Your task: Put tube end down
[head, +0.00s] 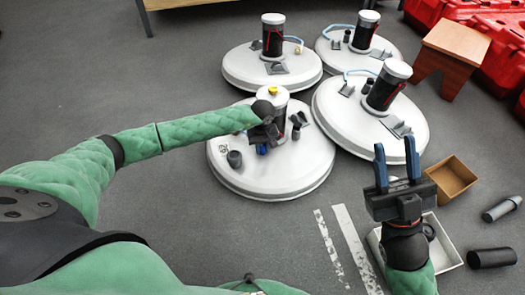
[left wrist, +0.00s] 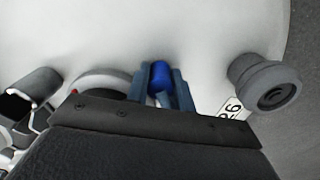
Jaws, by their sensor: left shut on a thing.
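The near white round tank (head: 225,165) has a dark canister with a white cap (head: 272,95) on its lid. My left gripper (head: 262,149) is over this lid, in front of the canister. In the left wrist view, my left gripper (left wrist: 163,88) is shut on a short blue tube end (left wrist: 160,77), held close over the white lid. Whether the tube end touches the lid I cannot tell. A grey round port (left wrist: 264,82) stands to its right in that view.
Three similar tanks, at the back left (head: 240,68), back right (head: 385,45) and right (head: 415,125), carry light blue hoses. A cardboard box (head: 455,185), a white tray (head: 445,255) and dark cylinders (head: 491,258) lie at the right. Floor on the left is clear.

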